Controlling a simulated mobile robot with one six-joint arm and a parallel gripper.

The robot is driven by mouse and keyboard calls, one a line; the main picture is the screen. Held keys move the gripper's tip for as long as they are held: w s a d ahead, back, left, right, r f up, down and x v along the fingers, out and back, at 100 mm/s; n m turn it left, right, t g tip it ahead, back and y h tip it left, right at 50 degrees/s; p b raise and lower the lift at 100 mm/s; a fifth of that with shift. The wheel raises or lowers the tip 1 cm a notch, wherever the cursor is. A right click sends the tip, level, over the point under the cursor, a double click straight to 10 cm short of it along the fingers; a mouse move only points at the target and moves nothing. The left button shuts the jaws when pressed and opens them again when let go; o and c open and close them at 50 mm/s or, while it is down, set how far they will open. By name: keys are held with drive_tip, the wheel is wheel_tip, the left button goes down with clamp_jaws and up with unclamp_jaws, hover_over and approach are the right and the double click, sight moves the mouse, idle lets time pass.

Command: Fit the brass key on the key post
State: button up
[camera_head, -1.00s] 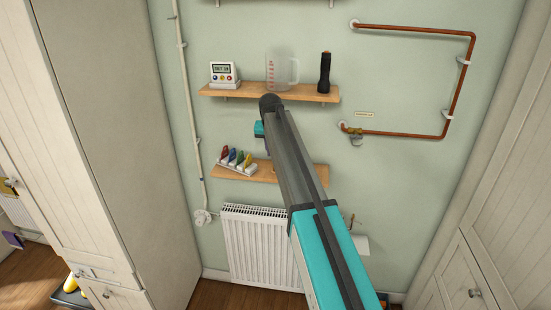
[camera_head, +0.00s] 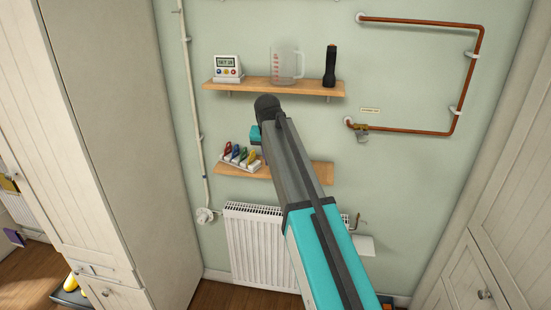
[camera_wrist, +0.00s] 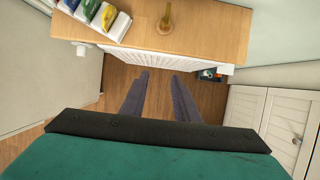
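A brass-coloured upright piece (camera_wrist: 166,16), which looks like the brass key, stands on the lower wooden shelf (camera_wrist: 205,28) in the wrist view. In the head view my arm hides that spot. My gripper (camera_wrist: 160,76) is open and empty in the wrist view. Its two fingers point toward the shelf's front edge, apart from the brass piece. A brass valve (camera_head: 361,130) sits at the lower end of the copper pipe, under a small label (camera_head: 369,110). I cannot make out clearly which part is the key post.
A rack of coloured tags (camera_head: 240,157) stands at the lower shelf's left. The upper shelf (camera_head: 290,88) holds a timer (camera_head: 227,68), a jug (camera_head: 287,64) and a torch (camera_head: 330,66). A white radiator (camera_head: 258,250) is below. Tall cupboards flank both sides.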

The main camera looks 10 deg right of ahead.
drive_tip(key=shift+s+a, duration=0.25)
drive_tip(key=shift+s, duration=0.5)
idle(0.3)
